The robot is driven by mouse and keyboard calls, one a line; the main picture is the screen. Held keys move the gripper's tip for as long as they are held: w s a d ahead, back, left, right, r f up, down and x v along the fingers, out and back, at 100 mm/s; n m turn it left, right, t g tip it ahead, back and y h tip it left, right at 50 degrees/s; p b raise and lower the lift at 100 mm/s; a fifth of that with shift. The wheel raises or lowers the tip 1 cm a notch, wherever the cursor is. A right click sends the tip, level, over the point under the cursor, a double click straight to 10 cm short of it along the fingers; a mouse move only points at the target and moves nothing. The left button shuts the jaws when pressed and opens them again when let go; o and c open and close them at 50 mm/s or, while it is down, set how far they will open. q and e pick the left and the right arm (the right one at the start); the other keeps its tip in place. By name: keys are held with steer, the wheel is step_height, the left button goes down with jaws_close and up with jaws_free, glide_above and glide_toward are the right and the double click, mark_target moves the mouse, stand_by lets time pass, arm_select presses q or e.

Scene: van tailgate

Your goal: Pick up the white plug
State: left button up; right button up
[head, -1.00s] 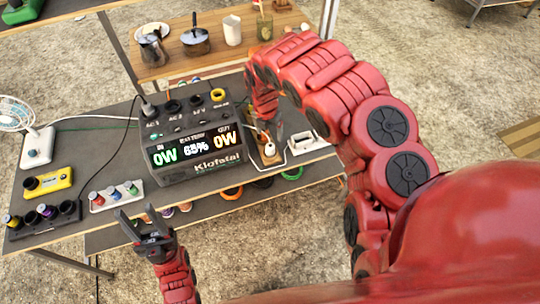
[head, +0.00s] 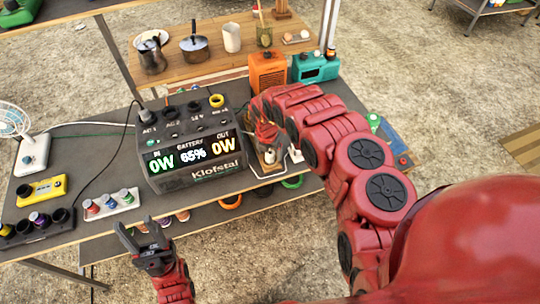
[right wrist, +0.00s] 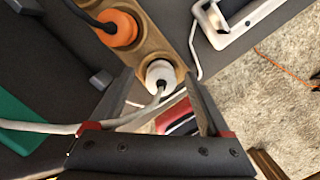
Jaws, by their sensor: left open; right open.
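The white plug (right wrist: 160,75) sits in a socket of a wooden power strip (right wrist: 153,42) in the right wrist view. A pale cable runs from it to the left. My right gripper (right wrist: 158,84) is open, with its fingers either side of the plug and nothing clearly gripped. In the head view the plug (head: 270,155) shows small beside the black power station, at the end of my right arm; the right fingers are hard to make out there. My left gripper (head: 143,236) is open and empty in front of the table's front edge.
An orange plug (right wrist: 118,28) with a dark cable sits in the adjacent socket. A white-framed object (right wrist: 235,20) lies right of the strip. The black power station (head: 195,150) stands left of my right arm. An orange device (head: 267,72) and a teal radio (head: 315,68) stand behind.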

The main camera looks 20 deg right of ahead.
steer(key=shift+f, duration=0.35)
steer(key=shift+d, duration=0.1)
jaws_close()
steer(key=shift+r, duration=0.1)
